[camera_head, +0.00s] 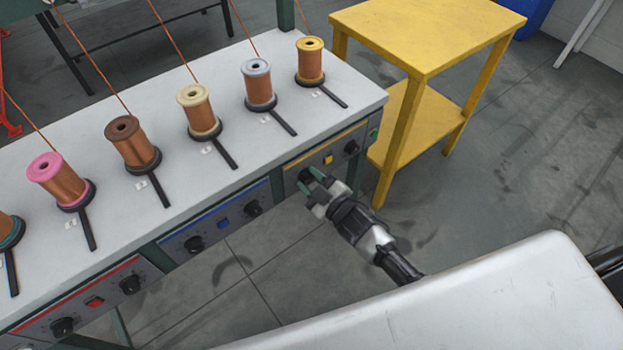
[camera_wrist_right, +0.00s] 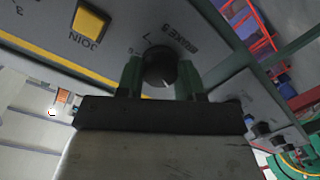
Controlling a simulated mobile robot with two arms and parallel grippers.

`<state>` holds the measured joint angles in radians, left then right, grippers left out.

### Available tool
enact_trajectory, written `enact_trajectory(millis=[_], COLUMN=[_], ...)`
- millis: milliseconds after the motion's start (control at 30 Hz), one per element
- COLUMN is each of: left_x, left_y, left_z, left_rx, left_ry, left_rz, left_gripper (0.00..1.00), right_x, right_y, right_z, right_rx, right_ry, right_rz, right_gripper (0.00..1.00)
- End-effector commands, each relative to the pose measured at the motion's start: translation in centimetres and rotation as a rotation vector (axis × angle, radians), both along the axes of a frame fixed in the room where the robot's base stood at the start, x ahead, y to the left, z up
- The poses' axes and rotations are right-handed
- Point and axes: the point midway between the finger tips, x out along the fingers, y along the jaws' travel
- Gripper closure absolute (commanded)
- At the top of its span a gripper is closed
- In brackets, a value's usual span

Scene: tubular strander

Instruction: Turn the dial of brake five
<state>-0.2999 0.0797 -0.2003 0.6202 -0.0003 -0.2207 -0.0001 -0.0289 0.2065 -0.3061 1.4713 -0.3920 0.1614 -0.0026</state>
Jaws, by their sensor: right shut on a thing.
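The dial of brake five (camera_wrist_right: 160,66) is a round black knob with a light pointer mark, under the printed word BRAKE, in the right wrist view. It sits on the grey panel with the yellow stripe (camera_wrist_right: 55,50). My right gripper (camera_wrist_right: 160,78) has its two green fingers on either side of the dial, shut on it. In the head view my right gripper (camera_head: 311,182) is at the left end of the yellow-striped panel (camera_head: 340,150), below the bench edge, and mostly hides the dial. My left gripper is not in view.
Several spools stand on the white bench (camera_head: 235,155), each with a black lever. Blue (camera_head: 215,225) and red (camera_head: 95,300) striped panels with knobs continue to the left. A yellow button (camera_head: 328,160) is right of my gripper. A yellow table (camera_head: 425,35) stands at the right.

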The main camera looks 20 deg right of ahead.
Motion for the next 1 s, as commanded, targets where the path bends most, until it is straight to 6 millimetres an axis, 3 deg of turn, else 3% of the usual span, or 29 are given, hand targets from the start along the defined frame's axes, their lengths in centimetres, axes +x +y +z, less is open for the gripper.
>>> enact_trajectory(millis=[400,967,1000], left_x=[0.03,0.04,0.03], left_y=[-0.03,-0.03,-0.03], left_z=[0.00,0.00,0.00], left_rx=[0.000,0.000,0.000], left_ry=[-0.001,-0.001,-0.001], left_rz=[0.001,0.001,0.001], left_gripper=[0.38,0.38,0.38], right_x=[-0.03,-0.04,-0.04], right_y=[0.02,0.06,0.05], right_z=[-0.01,-0.02,-0.03], right_rx=[-0.188,-0.218,-0.218], right_ry=[-0.068,-0.079,-0.079], right_rz=[-0.001,0.000,0.000], right_gripper=[0.87,0.87,0.62])
